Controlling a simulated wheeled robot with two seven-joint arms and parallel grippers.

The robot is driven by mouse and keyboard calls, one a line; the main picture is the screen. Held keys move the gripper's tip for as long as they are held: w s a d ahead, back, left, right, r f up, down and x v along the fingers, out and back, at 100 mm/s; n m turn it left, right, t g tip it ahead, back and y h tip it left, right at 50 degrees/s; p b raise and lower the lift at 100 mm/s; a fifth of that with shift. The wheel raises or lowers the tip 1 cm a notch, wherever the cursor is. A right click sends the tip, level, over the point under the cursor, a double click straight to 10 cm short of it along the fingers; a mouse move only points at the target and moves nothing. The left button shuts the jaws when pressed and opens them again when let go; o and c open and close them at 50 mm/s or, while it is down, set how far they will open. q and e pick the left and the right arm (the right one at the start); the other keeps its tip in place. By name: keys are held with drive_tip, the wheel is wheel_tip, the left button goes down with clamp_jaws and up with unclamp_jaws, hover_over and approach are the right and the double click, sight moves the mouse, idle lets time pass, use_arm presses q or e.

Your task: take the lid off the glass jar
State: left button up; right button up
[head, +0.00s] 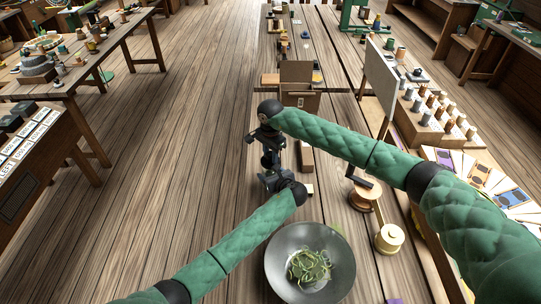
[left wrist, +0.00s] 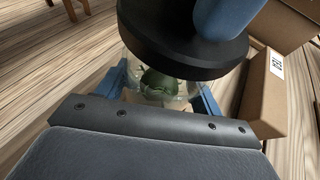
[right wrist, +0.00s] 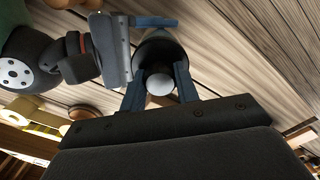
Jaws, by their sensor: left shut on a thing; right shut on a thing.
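The glass jar (left wrist: 150,88) shows in the left wrist view with something dark green inside. My left gripper (head: 268,180) is shut on the jar's body, one blue finger on each side. The black round lid (left wrist: 165,42) is directly above the jar and looks tilted in that view; I cannot tell if it still touches the rim. My right gripper (head: 268,138) is above the left one. In the right wrist view its blue fingers are shut on the lid's pale round knob (right wrist: 160,82). In the head view my grippers largely hide the jar and lid.
A grey bowl (head: 278,266) with green strips stands at the table's front. Wooden spools (head: 390,238) are right of it. A cardboard box (head: 298,85) stands behind, and a long brown box (head: 306,158) lies right beside the grippers. Open floor is to the left.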

drive_tip(key=shift+r, duration=0.1)
drive_tip(key=shift+r, duration=1.95)
use_arm(q)
drive_tip(key=o, duration=1.4)
drive_tip(key=shift+o, duration=0.2)
use_arm(e)
drive_tip(key=shift+f, duration=0.1)
